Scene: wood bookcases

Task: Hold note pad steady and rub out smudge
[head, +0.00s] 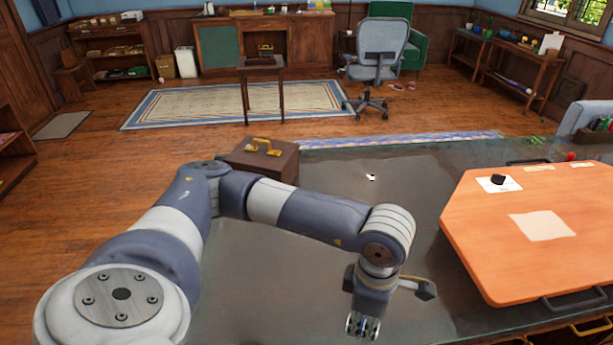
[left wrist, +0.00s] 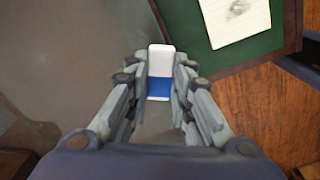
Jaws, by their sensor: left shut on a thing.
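My left gripper (head: 363,326) points down over the dark table near the bottom edge of the head view. In the left wrist view, its fingers (left wrist: 160,95) are shut on a white eraser with a blue sleeve (left wrist: 159,72). The note pad (left wrist: 237,18) is a cream sheet with a grey smudge (left wrist: 238,6) at the top right of that view, cut off by the frame edge. It lies on a green surface with a wood edge. The eraser is apart from the pad in the picture. My right gripper is in neither view.
The dark table (head: 330,230) carries an orange board (head: 480,235) with papers and a small black object at the right. A brown case with a yellow handle (head: 265,160) stands at the table's far left. The table's middle is mostly clear.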

